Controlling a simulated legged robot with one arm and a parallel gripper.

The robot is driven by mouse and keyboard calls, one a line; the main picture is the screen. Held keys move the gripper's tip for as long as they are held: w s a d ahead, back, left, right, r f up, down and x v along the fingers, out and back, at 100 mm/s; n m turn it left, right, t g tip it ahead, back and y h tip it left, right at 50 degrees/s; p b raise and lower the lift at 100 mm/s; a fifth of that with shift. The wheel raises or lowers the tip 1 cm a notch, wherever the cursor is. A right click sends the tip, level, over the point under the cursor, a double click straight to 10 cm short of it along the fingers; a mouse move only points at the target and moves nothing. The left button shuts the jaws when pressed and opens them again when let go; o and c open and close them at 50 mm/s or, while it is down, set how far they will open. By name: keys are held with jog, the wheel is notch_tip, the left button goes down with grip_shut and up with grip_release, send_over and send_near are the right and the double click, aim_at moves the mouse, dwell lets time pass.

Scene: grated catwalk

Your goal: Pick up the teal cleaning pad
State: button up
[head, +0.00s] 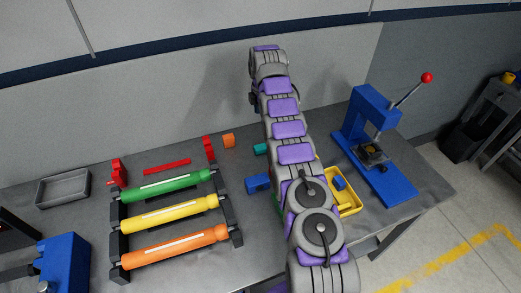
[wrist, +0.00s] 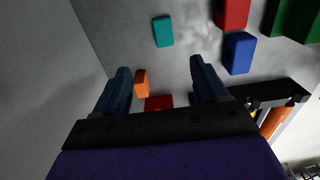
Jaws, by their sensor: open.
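The teal cleaning pad (head: 260,149) lies on the grey bench top, just left of my arm in the head view. In the wrist view the teal pad (wrist: 163,31) shows whole, near the top and slightly left of centre. My gripper (wrist: 160,65) is open, with its two dark blue fingers spread and nothing held between them. The pad appears beyond the fingertips, in line with the gap, and apart from them. In the head view my gripper cannot be made out; my arm hides that area.
An orange block (head: 228,140) and a blue block (head: 257,182) lie near the pad. A rack of rollers (head: 168,212) stands left, a yellow tray (head: 350,210) and a blue lever press (head: 368,125) right. A wall rises behind the bench. A grey tray (head: 63,187) sits far left.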

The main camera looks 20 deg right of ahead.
notch_tip(320, 180, down, 4)
jog(key=r+b, duration=0.1)
jog(key=b, duration=0.3)
send_over(260, 146)
jog(key=f, duration=0.7)
jog(key=shift+w+a+f, duration=0.1)
jog(key=shift+a+f, duration=0.1)
jog(key=shift+f, duration=0.3)
jog(key=shift+d+f, duration=0.35)
jog(key=shift+d, duration=0.15)
jog(key=shift+d+f, duration=0.15)
jog(key=shift+f, duration=0.25)
jog(key=f, duration=0.1)
jog(key=f+b, duration=0.1)
jog(key=f, duration=0.1)
jog(key=shift+s+a+f, duration=0.2)
jog(key=shift+a+f, duration=0.05)
jog(key=shift+a, duration=0.1)
jog(key=shift+a+f, duration=0.2)
jog(key=shift+f, duration=0.05)
jog(key=shift+d, duration=0.35)
jog(key=c, duration=0.5)
jog(key=shift+a, duration=0.2)
jog(key=c, duration=0.6)
